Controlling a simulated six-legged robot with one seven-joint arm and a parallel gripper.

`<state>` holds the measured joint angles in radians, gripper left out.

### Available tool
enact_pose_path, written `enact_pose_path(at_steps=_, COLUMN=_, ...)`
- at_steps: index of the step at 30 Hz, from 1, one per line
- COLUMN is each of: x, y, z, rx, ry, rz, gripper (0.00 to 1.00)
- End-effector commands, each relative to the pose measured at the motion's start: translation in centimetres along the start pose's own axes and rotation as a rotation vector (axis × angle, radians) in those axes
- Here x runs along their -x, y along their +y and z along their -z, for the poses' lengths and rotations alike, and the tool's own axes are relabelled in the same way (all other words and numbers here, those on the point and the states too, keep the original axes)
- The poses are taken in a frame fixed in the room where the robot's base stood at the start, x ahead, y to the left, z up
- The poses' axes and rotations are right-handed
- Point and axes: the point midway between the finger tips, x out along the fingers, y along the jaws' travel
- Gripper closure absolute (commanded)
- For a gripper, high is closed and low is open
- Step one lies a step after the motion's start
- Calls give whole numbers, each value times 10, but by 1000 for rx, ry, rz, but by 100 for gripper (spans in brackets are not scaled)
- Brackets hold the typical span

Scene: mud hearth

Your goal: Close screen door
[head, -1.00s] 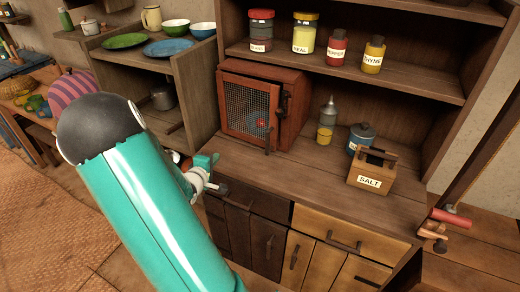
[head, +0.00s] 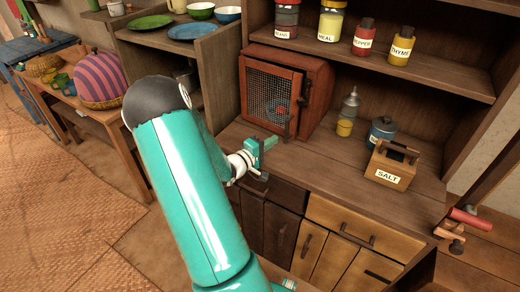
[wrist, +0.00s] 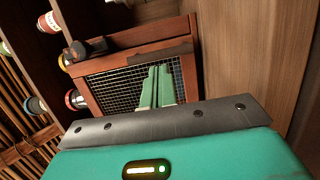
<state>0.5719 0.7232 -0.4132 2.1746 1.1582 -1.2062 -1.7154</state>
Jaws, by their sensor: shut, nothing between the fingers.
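The screen door (head: 268,89) has a red-brown wooden frame with wire mesh. It is on the front of a small cabinet (head: 318,98) on the counter. It also shows in the wrist view (wrist: 125,84), with a dark handle (wrist: 90,48) at upper left.
A funnel-topped bottle (head: 347,112), a blue pot (head: 382,131) and a salt box (head: 390,171) stand on the counter (head: 325,165), right of the cabinet. Labelled jars (head: 364,38) line the shelf above. Plates (head: 200,31) sit on the left shelf. Bare counter lies in front of the cabinet.

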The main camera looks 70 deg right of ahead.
Motion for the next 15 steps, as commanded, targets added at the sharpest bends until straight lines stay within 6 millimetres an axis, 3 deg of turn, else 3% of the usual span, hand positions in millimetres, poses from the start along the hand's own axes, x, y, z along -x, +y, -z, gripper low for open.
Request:
enact_pose_path(at_steps=6, x=-33, y=0, z=0, rx=-1, ry=-2, rz=0, gripper=100)
enact_pose_path(at_steps=15, x=-41, y=0, z=0, rx=-1, ry=0, rz=0, gripper=100)
